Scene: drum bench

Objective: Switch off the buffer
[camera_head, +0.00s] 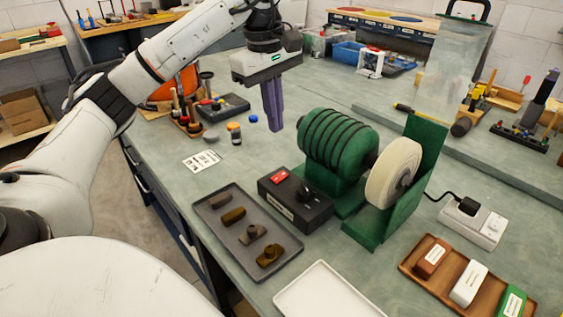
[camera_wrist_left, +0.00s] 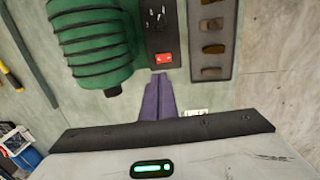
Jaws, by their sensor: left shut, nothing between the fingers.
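The buffer is a green ribbed motor (camera_head: 340,147) with a pale round wheel (camera_head: 394,168) and a green guard at its right end. A black control box (camera_head: 306,212) stands in front of it, with a red switch (camera_head: 281,176) and a dark knob on top. My left gripper (camera_head: 275,128) is shut and empty, its purple fingers pointing down above the bench, behind the box and left of the motor. In the left wrist view the fingertips (camera_wrist_left: 159,76) appear just below the red switch (camera_wrist_left: 162,58), seemingly apart from it. My right gripper is not in view.
A grey tray (camera_head: 217,205) with several brown parts lies left of the box. A white tray (camera_head: 325,292) and a wooden tray (camera_head: 409,268) of coloured bars lie in front. A power block (camera_head: 471,228) with a black plug is at right. Small jars (camera_head: 234,138) stand behind.

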